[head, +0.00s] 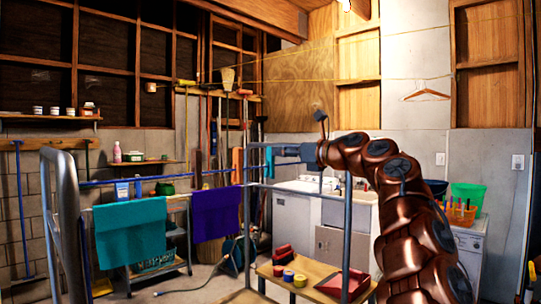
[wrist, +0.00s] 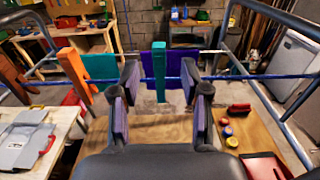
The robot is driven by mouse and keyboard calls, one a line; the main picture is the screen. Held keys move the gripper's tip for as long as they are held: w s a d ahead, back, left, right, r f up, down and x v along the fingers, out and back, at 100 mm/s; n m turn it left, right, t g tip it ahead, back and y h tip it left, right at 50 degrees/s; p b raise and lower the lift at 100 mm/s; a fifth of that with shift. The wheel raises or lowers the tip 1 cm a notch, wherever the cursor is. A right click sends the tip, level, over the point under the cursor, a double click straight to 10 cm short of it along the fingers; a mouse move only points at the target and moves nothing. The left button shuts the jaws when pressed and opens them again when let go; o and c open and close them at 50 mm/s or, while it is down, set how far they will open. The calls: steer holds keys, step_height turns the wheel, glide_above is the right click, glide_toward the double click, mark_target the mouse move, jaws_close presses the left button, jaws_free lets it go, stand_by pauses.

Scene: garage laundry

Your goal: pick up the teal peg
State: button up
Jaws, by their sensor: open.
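The teal peg (wrist: 159,70) stands upright on the blue line (wrist: 225,77) in the wrist view, with purple cloth behind it. It also shows in the head view (head: 268,161), just left of the tip of my gripper (head: 281,150). My gripper (wrist: 160,76) is open and empty, with one finger on each side of the peg in the wrist view and a gap on both sides. I cannot tell how deep the peg lies between the fingertips. An orange peg (wrist: 76,74) is on the line to the left, tilted.
Metal rack posts stand close around my arm. A wooden table (head: 262,271) below holds tape rolls and a red brush. A white washer (head: 296,214) stands behind.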

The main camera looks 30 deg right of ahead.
mark_target(271, 161)
steer(key=p+x, duration=0.4)
steer(key=x, duration=0.1)
steer(key=shift+w+a, duration=0.15)
steer(key=shift+w, duration=0.15)
steer(key=shift+c, duration=0.2)
jaws_close()
